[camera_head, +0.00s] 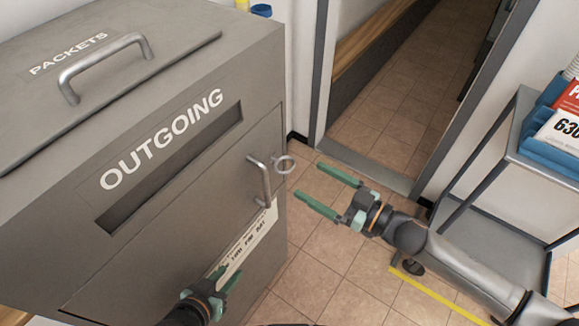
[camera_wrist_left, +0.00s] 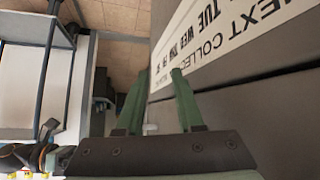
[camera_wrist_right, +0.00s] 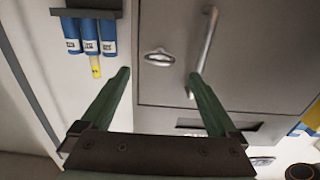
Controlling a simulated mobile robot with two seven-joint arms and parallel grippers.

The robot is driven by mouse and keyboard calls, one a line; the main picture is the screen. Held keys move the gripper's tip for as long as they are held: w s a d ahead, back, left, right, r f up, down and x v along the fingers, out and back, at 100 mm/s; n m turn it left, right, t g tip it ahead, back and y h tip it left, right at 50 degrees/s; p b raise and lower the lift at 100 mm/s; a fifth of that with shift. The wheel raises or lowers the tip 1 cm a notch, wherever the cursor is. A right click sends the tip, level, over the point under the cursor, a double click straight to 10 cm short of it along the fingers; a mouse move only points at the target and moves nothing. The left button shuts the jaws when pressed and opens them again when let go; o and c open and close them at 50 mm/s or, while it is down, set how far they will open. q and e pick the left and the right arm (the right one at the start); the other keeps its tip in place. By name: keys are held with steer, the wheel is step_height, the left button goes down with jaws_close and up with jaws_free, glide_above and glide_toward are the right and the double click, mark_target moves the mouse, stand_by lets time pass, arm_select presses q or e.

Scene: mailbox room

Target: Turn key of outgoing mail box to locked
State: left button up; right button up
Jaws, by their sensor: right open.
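The grey outgoing mail box (camera_head: 190,190) stands at the left in the head view. A ring-shaped metal key (camera_head: 284,164) sits at the right edge of its front door, beside the upright door handle (camera_head: 262,182). The key also shows in the right wrist view (camera_wrist_right: 158,58), with its ring lying across. My right gripper (camera_head: 308,184) is open and empty, its fingers pointing toward the key and a little apart from it. My left gripper (camera_head: 226,276) is partly open and low by the collection-times label (camera_head: 245,243); nothing shows between its fingers (camera_wrist_left: 158,74).
The slanted packets lid with its handle (camera_head: 105,62) tops the box. A grey metal cart (camera_head: 490,210) with blue bins stands at the right. An open doorway (camera_head: 385,110) lies behind, and tiled floor (camera_head: 335,270) is free between box and cart.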

mark_target(290, 167)
steer(key=x, duration=0.7)
steer(key=shift+b, duration=0.35)
steer(key=c, duration=1.4)
